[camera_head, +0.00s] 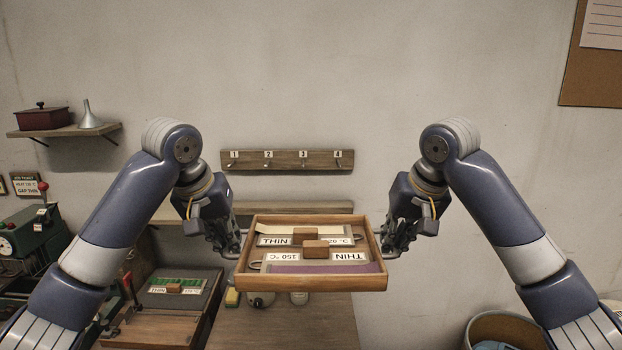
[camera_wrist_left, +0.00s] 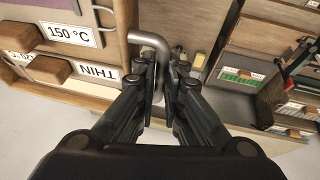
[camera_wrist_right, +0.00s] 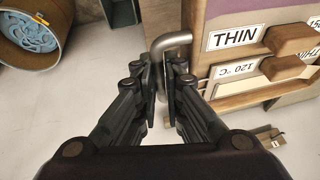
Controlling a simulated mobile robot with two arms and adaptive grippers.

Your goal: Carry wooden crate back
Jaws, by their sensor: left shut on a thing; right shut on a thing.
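The wooden crate (camera_head: 313,283) is held up in the air between my two arms, in the middle of the head view. It looks about level. Inside lie labelled strips, one cream and one purple, with wooden blocks and cards reading THIN and 150 °C. My left gripper (camera_head: 238,240) is shut on the metal handle at the crate's left side; the handle (camera_wrist_left: 150,40) shows in the left wrist view. My right gripper (camera_head: 387,243) is shut on the handle at the right side, and that handle (camera_wrist_right: 170,42) shows in the right wrist view.
A workbench (camera_head: 290,325) lies below the crate, with small items on it. An open case (camera_head: 160,320) with a green piece and a green machine (camera_head: 35,235) stand to the left. A numbered peg rail (camera_head: 288,160) is on the wall behind. A round bin (camera_head: 505,325) is at lower right.

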